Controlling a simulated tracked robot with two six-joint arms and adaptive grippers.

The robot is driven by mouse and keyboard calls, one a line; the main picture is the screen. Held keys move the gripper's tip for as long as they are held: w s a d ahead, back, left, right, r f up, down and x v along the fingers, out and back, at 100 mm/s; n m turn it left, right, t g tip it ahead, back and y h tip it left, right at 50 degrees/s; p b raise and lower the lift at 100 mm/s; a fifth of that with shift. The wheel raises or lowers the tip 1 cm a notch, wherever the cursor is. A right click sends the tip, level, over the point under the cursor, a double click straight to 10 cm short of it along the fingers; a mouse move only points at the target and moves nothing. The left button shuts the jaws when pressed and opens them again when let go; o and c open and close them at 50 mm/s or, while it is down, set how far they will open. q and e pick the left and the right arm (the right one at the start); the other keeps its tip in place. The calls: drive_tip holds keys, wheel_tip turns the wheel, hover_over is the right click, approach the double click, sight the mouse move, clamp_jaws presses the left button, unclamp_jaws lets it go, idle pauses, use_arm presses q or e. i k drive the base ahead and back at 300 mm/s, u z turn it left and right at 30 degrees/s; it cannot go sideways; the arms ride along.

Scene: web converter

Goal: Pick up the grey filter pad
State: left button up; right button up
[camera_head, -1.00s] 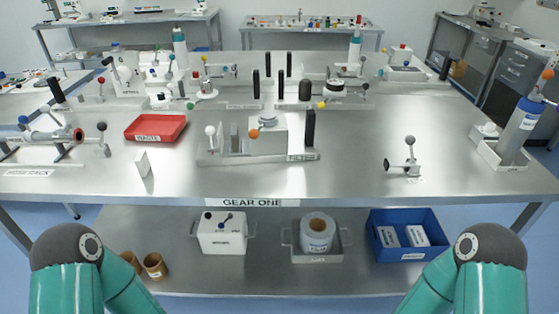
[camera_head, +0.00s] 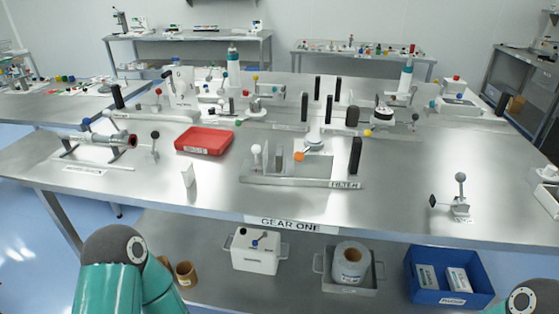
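The fixture labelled FILTER (camera_head: 300,181) stands at the front middle of the steel table. It carries a white-knobbed lever, an orange knob, a light block (camera_head: 314,166) with a round cap, and a black upright handle. A thin grey upright plate (camera_head: 278,161) stands in it left of the light block. I cannot tell whether this plate is the grey filter pad. Both my grippers are out of view. Only teal upper parts of my arms show at the bottom left and the bottom right corner, well short of the fixture.
A red tray (camera_head: 204,141) and a small white upright card (camera_head: 188,175) are left of the fixture. The lower shelf holds a white box (camera_head: 256,251), a roll (camera_head: 350,264) and a blue bin (camera_head: 446,294). Bare tabletop lies between these.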

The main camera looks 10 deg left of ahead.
sight(278, 155)
drive_tip(key=z, duration=0.05)
drive_tip(key=i, duration=0.2)
drive_tip(key=u, duration=2.5)
drive_tip(key=k, duration=1.7)
drive_tip(key=z, duration=0.85)
drive_tip(key=i, duration=1)
drive_tip(key=u, duration=0.05)
